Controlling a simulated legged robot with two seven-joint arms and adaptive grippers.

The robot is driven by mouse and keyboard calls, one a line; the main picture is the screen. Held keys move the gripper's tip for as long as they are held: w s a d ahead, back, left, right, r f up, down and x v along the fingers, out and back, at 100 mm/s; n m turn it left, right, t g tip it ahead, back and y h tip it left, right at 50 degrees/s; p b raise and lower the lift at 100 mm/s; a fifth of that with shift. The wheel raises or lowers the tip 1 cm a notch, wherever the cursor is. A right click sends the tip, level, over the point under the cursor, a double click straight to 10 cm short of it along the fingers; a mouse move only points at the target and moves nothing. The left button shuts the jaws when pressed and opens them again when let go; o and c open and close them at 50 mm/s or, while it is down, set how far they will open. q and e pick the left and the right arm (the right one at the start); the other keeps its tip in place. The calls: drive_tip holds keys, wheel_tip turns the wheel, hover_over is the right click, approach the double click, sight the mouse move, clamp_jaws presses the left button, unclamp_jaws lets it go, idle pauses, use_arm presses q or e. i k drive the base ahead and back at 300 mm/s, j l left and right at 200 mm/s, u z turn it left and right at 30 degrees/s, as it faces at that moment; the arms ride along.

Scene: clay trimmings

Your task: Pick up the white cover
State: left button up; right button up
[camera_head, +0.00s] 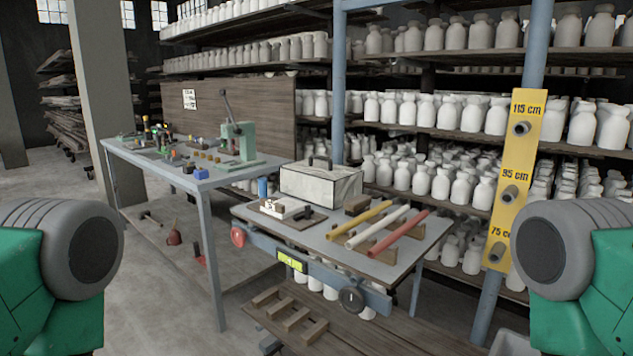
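A white, box-shaped cover (305,187) with faint grey streaks and a dark handle on top stands at the back of the near grey table (330,244). It appears upright and nothing touches its top. What lies under or inside it is hidden. Green and grey parts of my arms show at the left and right edges of the view. Neither of my grippers is in view.
A board with a small white block (283,207) lies before the cover. Yellow (360,219), white (377,227) and red (398,233) rods rest on wooden supports to its right. A blue post (519,150) with a yellow height plate stands right. Shelves of white bottles rise behind.

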sight(326, 185)
drive_tip(key=i+j, duration=0.35)
drive_tip(key=i+j+z, duration=0.1)
drive_tip(key=i+j, duration=0.3)
drive_tip(key=j, duration=0.1)
